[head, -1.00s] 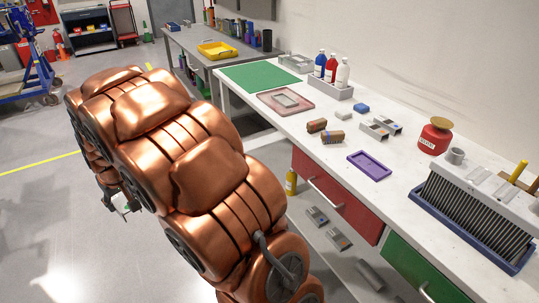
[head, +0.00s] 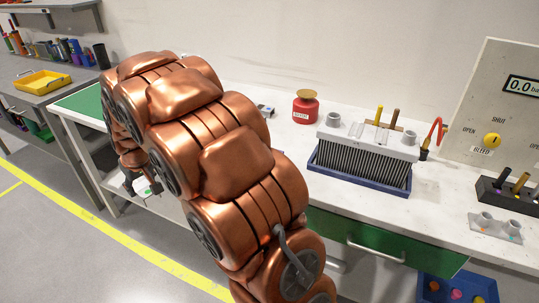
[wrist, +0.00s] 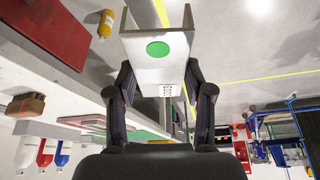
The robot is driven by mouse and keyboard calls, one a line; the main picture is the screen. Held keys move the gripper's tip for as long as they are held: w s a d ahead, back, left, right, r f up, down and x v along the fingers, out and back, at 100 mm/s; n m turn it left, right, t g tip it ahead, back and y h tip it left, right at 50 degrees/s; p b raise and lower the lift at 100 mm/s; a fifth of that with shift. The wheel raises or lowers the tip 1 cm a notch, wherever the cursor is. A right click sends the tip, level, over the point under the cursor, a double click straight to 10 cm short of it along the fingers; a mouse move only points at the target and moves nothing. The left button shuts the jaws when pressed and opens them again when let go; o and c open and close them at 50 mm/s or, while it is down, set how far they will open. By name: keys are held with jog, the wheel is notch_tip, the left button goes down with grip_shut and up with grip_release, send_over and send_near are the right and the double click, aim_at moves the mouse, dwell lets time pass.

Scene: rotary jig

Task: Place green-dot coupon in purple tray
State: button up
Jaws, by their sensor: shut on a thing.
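The green-dot coupon (wrist: 150,67) is a pale grey piece with raised side edges and a green round dot, seen large in the wrist view. My gripper (wrist: 158,80) is shut on it, with one dark finger at each side. In the head view, my gripper (head: 146,184) is low at the left of my copper arm, in front of the bench, and a small pale part shows at it. The purple tray does not show in either current view; my arm covers part of the bench.
The white bench holds a red can (head: 306,108), a finned grey rack in a blue tray (head: 350,178), and a gauge panel (head: 505,110). A green drawer (head: 375,240) is below.

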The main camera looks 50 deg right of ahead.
jog(key=s+d+r+n, duration=0.1)
jog(key=s+d, duration=0.3)
jog(key=d, duration=0.7)
jog(key=s+d+r+n+b, duration=0.1)
jog(key=s+d, duration=0.3)
jog(key=d, duration=0.7)
jog(key=s+d+r+n+y, duration=0.1)
jog(key=s+d, duration=0.3)
jog(key=d, duration=0.8)
jog(key=shift+r+b, duration=0.35)
jog(key=shift+r, duration=0.2)
jog(key=shift+s+d+f, duration=0.15)
jog(key=shift+s+d, duration=0.1)
jog(key=shift+d, duration=0.35)
jog(key=shift+d+f, duration=0.1)
jog(key=shift+f, duration=0.1)
jog(key=shift+f+p, duration=0.4)
jog(key=shift+f, duration=1.2)
grip_shut()
jog(key=o, duration=1.4)
grip_release()
jog(key=shift+r, duration=0.1)
